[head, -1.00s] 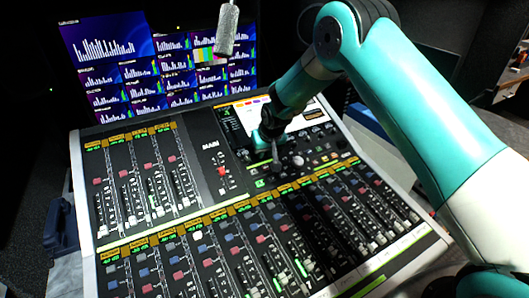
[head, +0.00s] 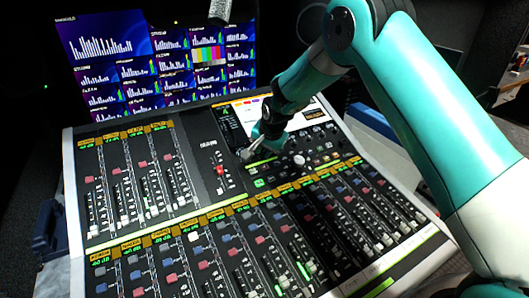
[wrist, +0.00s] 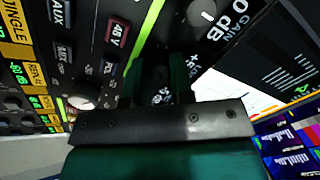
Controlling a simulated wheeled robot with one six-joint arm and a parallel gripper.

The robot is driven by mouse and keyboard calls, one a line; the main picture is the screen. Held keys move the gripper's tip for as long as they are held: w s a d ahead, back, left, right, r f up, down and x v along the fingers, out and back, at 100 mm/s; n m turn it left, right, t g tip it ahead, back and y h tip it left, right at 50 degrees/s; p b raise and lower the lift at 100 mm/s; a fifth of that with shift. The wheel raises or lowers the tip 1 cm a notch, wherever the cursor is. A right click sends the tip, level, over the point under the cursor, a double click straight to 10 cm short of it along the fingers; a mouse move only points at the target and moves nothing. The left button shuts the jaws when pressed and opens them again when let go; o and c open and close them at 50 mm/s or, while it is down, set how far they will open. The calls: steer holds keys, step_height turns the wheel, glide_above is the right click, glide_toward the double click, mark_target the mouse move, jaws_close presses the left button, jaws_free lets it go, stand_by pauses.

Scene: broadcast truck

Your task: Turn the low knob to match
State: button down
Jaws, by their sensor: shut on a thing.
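My gripper (head: 255,147) is down at the console's upper middle panel, below the small bright screen. A grey knob (wrist: 203,13) by the GAIN 0 dB print stands apart from the fingers. Another grey knob (wrist: 86,95) is left of them. In the head view a pale knob (head: 299,160) stands right of my gripper.
The mixing console (head: 70,190) carries several fader strips in front and at the left. A red-capped control (head: 220,171) is left of my gripper. The console screen (head: 300,118) is close behind it. Monitors (head: 105,50) stand at the back.

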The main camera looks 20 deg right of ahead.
steer(key=shift+m, duration=0.5)
steer(key=c, duration=1)
jaws_free()
steer(key=shift+r, duration=0.1)
steer(key=b+v, duration=0.2)
steer(key=v, duration=1.5)
steer(key=shift+s+d+r+b, duration=0.1)
steer(key=shift+b, duration=0.2)
